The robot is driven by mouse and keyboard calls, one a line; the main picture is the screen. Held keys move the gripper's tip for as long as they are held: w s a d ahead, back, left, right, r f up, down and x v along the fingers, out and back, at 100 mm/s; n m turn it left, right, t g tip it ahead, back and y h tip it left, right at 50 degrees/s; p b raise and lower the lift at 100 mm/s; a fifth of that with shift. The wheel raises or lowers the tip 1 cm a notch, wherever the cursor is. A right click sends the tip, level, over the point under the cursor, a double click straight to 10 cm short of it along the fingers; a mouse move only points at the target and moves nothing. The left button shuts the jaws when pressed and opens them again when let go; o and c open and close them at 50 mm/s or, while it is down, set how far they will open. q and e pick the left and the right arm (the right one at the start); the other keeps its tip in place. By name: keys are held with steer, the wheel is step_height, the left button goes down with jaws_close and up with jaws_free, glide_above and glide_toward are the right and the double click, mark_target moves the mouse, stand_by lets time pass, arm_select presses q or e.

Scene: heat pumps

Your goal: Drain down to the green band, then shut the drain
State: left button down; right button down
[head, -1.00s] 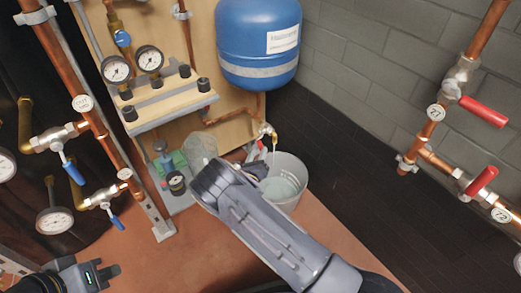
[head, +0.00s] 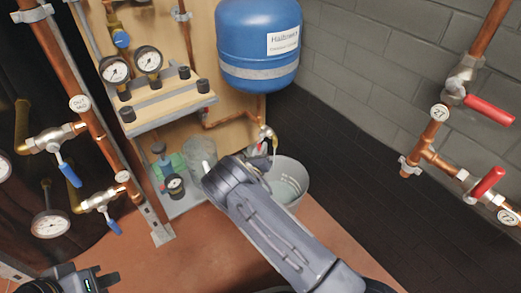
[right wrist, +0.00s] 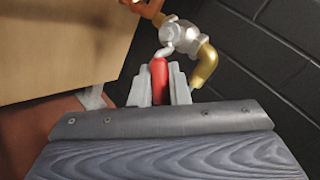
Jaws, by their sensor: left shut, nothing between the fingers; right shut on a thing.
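The drain valve (head: 264,132) sits on the copper pipe below the blue vessel, and its spout points down over a bucket (head: 296,188) with water in it. My right gripper (head: 262,160) is at the valve, partly hidden by its own arm. In the right wrist view the red drain lever (right wrist: 159,82) is between the fingers of my right gripper (right wrist: 160,90), which are shut on it. Two gauges, left (head: 114,69) and right (head: 148,61), stand on the wooden shelf; no green band can be made out on them. My left gripper (head: 108,280) is shut and empty at the lower left.
The blue vessel (head: 258,40) hangs above the valve. Copper pipes with blue levers (head: 70,175) stand at left, and pipes with red levers (head: 490,108) at right. A clear container (head: 200,153) and a small gauge (head: 174,186) are beside my right arm. The floor right of the bucket is clear.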

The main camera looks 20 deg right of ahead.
steer(key=shift+w+f+m+t+b, duration=0.15)
steer(key=shift+f+m+t+b, duration=0.1)
steer(key=shift+m+t+b, duration=0.1)
steer(key=shift+w+a+f+m+h+b, duration=0.1)
steer(key=shift+w+a+m+h+b, duration=0.15)
steer(key=shift+m, duration=0.2)
steer(key=shift+w+a+f+m+t+h, duration=0.1)
steer(key=shift+w+m+t+h, duration=0.2)
steer(key=shift+m+h, duration=0.5)
steer(key=shift+w+a+f+m+t+h, duration=0.1)
steer(key=shift+w+m+t+h, duration=0.3)
steer(key=shift+m, duration=0.75)
steer(key=shift+w+a+m+t+h, duration=0.1)
steer(key=shift+w+m+t+h, duration=0.15)
steer(key=shift+m+h, duration=0.55)
steer(key=shift+m, duration=0.25)
steer(key=c, duration=1.4)
jaws_free()
